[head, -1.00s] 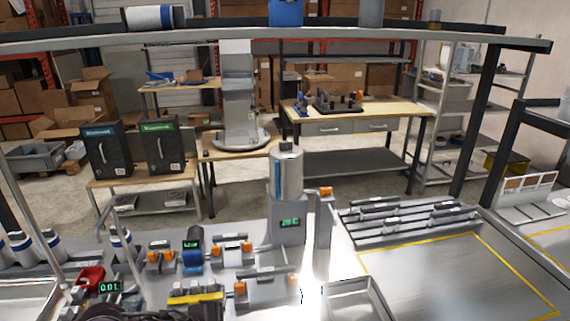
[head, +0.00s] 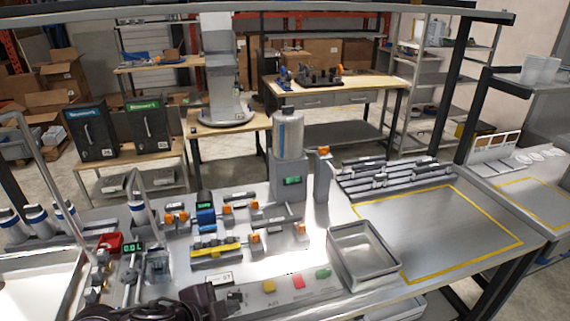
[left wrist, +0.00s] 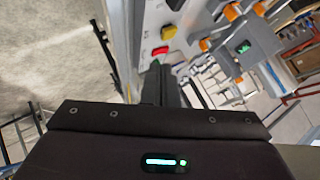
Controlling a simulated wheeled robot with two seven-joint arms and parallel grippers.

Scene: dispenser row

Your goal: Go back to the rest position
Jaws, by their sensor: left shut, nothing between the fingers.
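My left gripper (head: 236,298) is low in the head view, at the front edge of the bench, its dark arm coming in from the bottom left. In the left wrist view the fingers (left wrist: 157,80) are together, with nothing seen between them. The gripper is close to a panel with a yellow button (head: 268,286), a red button (head: 297,281) and a green button (head: 323,273). The yellow button (left wrist: 168,32) and the red button (left wrist: 160,50) also show beyond the fingers in the left wrist view. My right gripper is not in view.
An empty metal tray (head: 362,254) stands right of the button panel. A cylinder dispenser (head: 289,135) rises behind it. Small fixtures with orange knobs and a yellow-topped block (head: 215,249) crowd the left. The yellow-outlined bench area (head: 440,235) is clear.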

